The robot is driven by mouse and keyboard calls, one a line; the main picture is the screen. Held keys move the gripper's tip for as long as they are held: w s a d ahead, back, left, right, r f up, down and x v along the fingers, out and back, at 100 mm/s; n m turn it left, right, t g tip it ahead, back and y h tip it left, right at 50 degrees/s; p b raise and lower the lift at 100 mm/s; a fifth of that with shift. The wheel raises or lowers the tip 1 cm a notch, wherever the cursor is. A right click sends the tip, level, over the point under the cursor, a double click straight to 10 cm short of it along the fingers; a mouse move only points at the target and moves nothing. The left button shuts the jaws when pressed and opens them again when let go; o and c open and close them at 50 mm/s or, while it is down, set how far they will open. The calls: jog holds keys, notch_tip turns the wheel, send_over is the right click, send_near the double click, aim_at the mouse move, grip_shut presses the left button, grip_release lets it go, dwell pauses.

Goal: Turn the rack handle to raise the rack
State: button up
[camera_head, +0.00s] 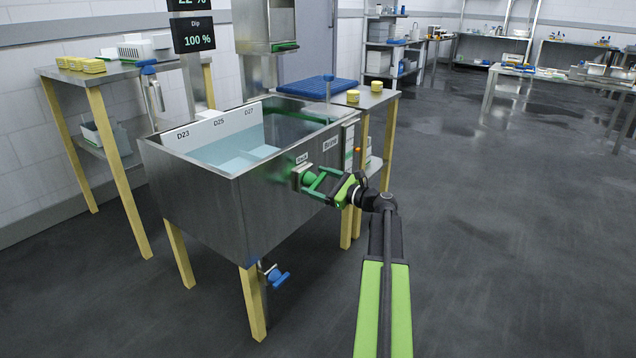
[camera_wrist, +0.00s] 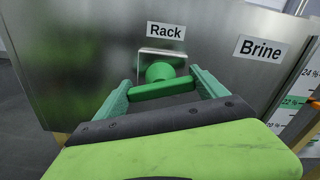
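The rack handle (camera_wrist: 162,89) is a green bar on a round green knob, mounted on a small metal plate under the label "Rack". It sits on the front wall of the steel brine tank (camera_head: 240,212), and also shows in the head view (camera_head: 309,178). In the wrist view the bar slopes slightly up to the right, tilted against its plate and in line with my gripper. My gripper (camera_wrist: 160,80) has one green finger at each end of the bar and appears shut on it. The rack itself is not clearly identifiable in the tank.
A "Brine" label (camera_wrist: 261,48) and a percent scale (camera_wrist: 300,97) are right of the handle. A blue valve (camera_head: 276,274) hangs below the tank. Side tables hold yellow blocks (camera_head: 80,64) and a blue mat (camera_head: 312,88). The floor at right is clear.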

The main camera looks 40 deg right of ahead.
jog(key=c, duration=0.6)
jog(key=shift+o, duration=0.2)
